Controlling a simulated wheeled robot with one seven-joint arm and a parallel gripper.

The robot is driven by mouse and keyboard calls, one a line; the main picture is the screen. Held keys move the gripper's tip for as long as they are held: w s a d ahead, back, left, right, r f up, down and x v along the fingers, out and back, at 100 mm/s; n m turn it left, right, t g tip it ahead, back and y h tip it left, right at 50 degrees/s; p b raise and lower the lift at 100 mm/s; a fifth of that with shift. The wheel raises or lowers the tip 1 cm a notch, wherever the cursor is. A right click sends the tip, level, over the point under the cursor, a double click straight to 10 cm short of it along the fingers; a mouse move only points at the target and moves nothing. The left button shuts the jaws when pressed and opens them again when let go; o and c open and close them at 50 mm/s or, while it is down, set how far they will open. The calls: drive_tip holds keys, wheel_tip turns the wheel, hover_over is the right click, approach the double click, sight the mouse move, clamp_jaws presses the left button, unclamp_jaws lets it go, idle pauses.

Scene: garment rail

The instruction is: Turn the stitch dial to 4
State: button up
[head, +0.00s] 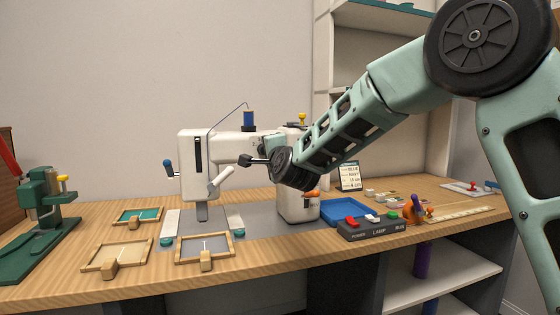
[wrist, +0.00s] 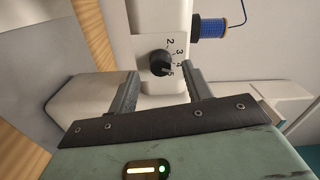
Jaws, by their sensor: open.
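The stitch dial (wrist: 159,63) is a round black knob on the white sewing machine (wrist: 161,20). My gripper (wrist: 160,73) is open, with one dark finger on each side of the dial and gaps between fingers and knob. In the head view my gripper (head: 256,161) reaches the front of the sewing machine (head: 193,150) from the right, and the dial is not clear there.
A blue thread spool (head: 249,119) stands on top of the machine. A switch box (head: 372,228) and a blue tray (head: 343,211) lie right of it. Small framed trays (head: 205,262) lie in front. A green press (head: 38,215) stands far left.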

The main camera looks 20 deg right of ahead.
drive_tip(key=s, duration=1.5)
drive_tip(key=shift+s, duration=0.15)
drive_tip(key=s+a+f+n+g+y, duration=0.5)
drive_tip(key=s+a+f+n+g, duration=0.4)
drive_tip(key=s+a+f+n, duration=0.35)
drive_tip(key=s+d+f+n+g+h, duration=0.25)
drive_tip(key=s+f+n+g, duration=0.3)
drive_tip(key=s, duration=0.55)
drive_tip(key=s+d+f+n+g+h, duration=0.2)
drive_tip(key=s+d+f+n+g, duration=0.3)
drive_tip(key=s, duration=0.6)
wheel_tip(320, 180, up, 25)
drive_tip(key=a+t+p, duration=0.1)
drive_tip(key=p, duration=2.3)
drive_tip(key=shift+w+a+n, duration=0.15)
drive_tip(key=shift+w+n, duration=0.15)
drive_tip(key=shift+w, duration=0.05)
